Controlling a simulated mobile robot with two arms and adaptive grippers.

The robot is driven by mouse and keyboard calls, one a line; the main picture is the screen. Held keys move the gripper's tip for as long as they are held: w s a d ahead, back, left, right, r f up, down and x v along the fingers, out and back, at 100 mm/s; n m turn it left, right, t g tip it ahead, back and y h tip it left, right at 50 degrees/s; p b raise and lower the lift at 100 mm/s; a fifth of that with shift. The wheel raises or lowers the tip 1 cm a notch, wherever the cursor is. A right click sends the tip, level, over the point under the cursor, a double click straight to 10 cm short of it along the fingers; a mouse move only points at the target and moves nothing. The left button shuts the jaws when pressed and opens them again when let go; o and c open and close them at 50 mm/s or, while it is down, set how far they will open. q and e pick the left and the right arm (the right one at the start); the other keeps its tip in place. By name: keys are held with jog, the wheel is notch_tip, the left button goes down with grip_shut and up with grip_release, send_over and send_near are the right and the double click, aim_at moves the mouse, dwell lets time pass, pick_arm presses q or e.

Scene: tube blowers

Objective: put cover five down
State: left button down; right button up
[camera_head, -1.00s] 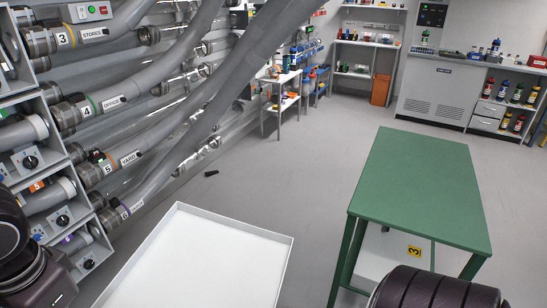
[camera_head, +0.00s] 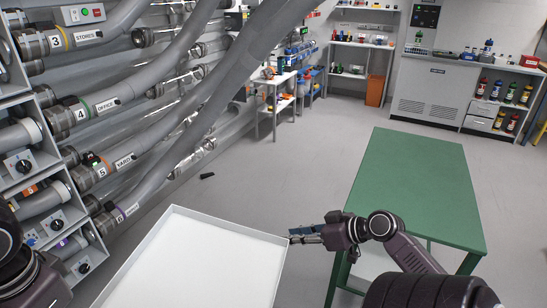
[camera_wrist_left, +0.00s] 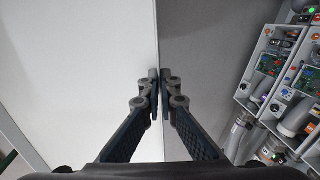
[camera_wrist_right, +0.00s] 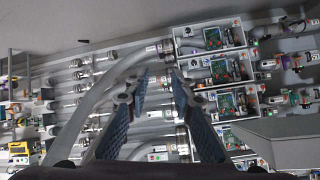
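Tube five, labelled YARD (camera_head: 122,162), ends in a grey coupling with an orange ring (camera_head: 87,178) at the left. Near it is a grey unit with an orange patch (camera_head: 40,199). I cannot make out cover five or its position. My right gripper (camera_head: 298,236) is by the right corner of the white tray, pointing left, well away from tube five. In its wrist view the fingers (camera_wrist_right: 161,82) are apart and empty, with the tube units beyond. My left gripper is out of the head view; in its wrist view the fingertips (camera_wrist_left: 160,80) are almost together, with nothing distinct between them.
The white tray (camera_head: 170,211) fills the front middle. A green table (camera_head: 415,185) stands at the right. Thick grey tubes (camera_head: 190,105) slope across the upper left. Open floor (camera_head: 290,155) lies between the tubes and the table. A small dark object (camera_head: 207,176) lies on it.

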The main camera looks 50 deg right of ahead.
jog(key=a+r+n+y, duration=0.2)
jog(key=a+r+n, duration=0.15)
jog(key=r, duration=0.55)
jog(key=n+y, duration=0.2)
jog(key=n, duration=0.1)
send_near(227, 222)
jog(key=shift+m, duration=0.25)
jog(key=x, duration=1)
jog(key=shift+f, duration=0.1)
grip_shut()
